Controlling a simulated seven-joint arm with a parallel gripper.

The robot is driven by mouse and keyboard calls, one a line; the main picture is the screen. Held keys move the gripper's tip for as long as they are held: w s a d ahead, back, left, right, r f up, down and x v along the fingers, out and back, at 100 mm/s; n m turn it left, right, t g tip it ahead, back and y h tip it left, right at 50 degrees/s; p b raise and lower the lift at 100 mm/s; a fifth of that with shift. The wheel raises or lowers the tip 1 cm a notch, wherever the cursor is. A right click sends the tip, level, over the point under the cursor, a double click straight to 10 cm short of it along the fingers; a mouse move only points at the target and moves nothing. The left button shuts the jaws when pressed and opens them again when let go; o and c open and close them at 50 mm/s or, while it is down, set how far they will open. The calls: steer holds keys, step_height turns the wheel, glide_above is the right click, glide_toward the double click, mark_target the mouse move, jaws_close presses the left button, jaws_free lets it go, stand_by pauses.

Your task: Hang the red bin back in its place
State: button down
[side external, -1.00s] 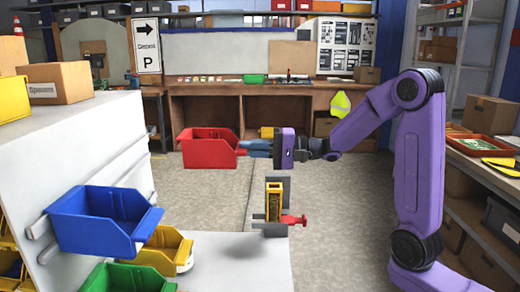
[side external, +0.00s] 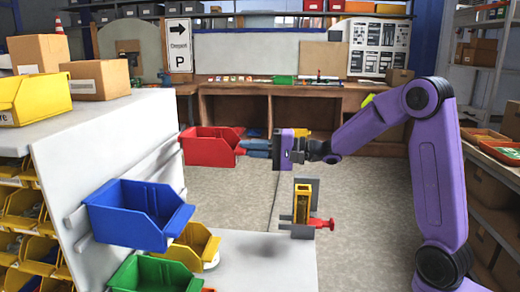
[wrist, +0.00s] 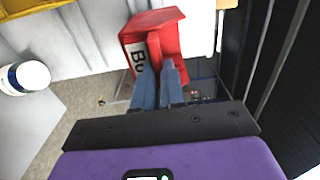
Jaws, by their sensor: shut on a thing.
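The red bin (side external: 208,150) is held in the air at the far end of the white louvred panel (side external: 150,150), close to its rails. I cannot tell whether it touches them. My gripper (side external: 257,148) comes from the right, its blue fingers shut on the bin's near right side. In the wrist view the red bin (wrist: 172,24) is beyond my gripper fingers (wrist: 160,72), its label partly hidden by them. The blue bin (side external: 135,215) hangs on the panel nearer the camera.
A yellow bin (side external: 190,245) and a green bin (side external: 150,275) sit lower by the panel. A grey stand with a yellow item (side external: 304,205) and a red-handled part is below my gripper. Boxes (side external: 95,78) top the panel unit. The floor beyond is clear.

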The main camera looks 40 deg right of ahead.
steer(key=shift+x, duration=2.7)
steer(key=shift+f, duration=1)
steer(key=c, duration=1.1)
jaws_free()
steer(key=shift+c, duration=0.2)
